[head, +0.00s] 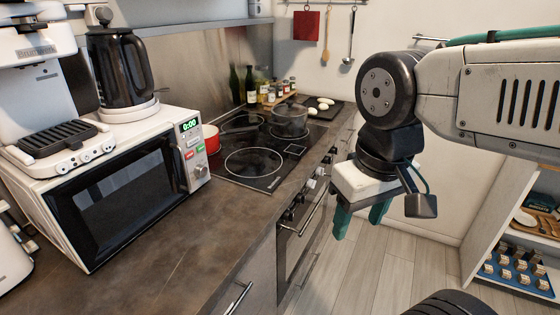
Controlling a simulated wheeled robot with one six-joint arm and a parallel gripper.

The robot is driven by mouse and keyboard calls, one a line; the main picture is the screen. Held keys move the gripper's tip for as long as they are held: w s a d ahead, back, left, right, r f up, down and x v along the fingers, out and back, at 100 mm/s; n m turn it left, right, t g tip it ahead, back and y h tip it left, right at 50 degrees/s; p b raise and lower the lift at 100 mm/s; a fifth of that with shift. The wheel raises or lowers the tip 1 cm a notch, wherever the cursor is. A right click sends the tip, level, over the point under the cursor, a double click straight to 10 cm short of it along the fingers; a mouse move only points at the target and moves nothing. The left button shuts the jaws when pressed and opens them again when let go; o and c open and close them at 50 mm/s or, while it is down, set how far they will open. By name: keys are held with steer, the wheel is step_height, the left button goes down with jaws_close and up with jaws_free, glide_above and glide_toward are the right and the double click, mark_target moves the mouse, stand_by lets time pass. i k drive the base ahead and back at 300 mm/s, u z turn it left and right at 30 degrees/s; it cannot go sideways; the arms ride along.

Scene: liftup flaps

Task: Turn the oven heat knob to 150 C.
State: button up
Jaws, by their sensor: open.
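The oven (297,240) is built into the counter front below the cooktop, with its door and handle facing the floor space on the right. Several oven knobs (309,184) sit in a row on its front panel, seen at a steep angle. Their markings are too small to read, and I cannot tell which one is the heat knob. My gripper (359,221) hangs from my arm to the right of the oven front, with its green fingers pointing down. It is open and empty, apart from the knobs.
The counter (165,245) holds a white microwave (120,190) with a black kettle (122,70) on top. A red pot (210,138) and a glass-lidded pot (289,120) stand at the cooktop (255,162). Open shelves (480,225) stand at right. The floor between is clear.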

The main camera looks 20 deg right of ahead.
mark_target(320, 170)
steer(key=u, duration=1.15)
steer(key=k, duration=0.75)
steer(key=z, duration=1.35)
steer(key=i, duration=0.5)
steer(key=z, duration=0.05)
